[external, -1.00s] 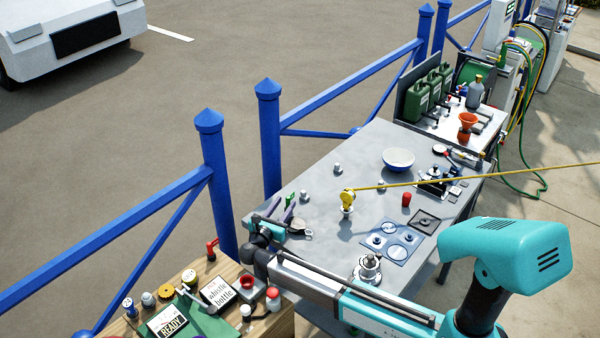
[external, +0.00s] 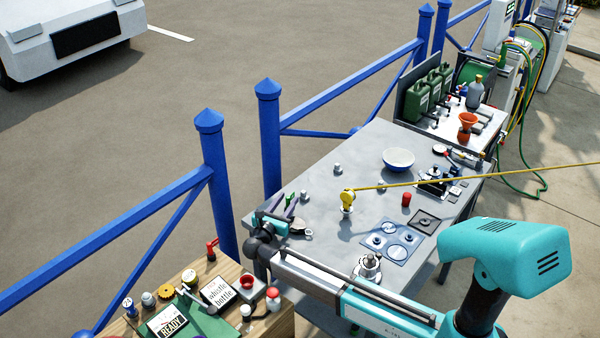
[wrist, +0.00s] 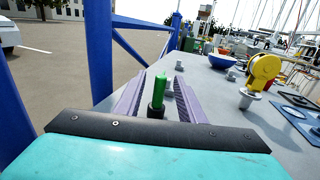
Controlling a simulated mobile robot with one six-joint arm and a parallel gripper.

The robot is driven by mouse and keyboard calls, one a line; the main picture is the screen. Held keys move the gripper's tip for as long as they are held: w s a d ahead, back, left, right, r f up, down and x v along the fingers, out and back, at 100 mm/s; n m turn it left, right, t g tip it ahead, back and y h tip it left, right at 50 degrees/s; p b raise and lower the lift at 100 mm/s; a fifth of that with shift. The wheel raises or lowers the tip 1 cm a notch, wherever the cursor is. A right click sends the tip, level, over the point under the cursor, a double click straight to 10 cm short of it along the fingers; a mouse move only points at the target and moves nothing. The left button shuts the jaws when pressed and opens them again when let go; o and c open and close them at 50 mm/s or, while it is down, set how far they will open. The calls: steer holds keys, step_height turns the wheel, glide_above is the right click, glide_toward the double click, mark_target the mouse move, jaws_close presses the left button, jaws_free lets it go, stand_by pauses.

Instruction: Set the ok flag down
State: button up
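A small green upright piece with a black lower part (wrist: 160,88), which I take for the ok flag, stands between my two purple fingers in the wrist view. Its green top (external: 289,200) also shows in the external view, at the table's near left end. No lettering is readable on it. My gripper (wrist: 158,95) has its fingers spread, with a gap showing on both sides of the green piece. In the external view my gripper (external: 283,208) is low over the grey table (external: 320,200). The exact contact under the green piece is hard to tell.
Grey metal knobs (external: 337,168) stand on the table. A yellow ball-shaped fitting (external: 347,197) with a taut yellow line is to the right. A blue and white bowl (external: 398,158) and a red cup (external: 407,199) are farther off. A blue fence post (external: 268,130) rises beside the table.

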mark_target(290, 196)
steer(key=shift+p+x, duration=0.55)
steer(key=shift+x, duration=2.05)
steer(key=shift+r, duration=0.15)
jaws_close()
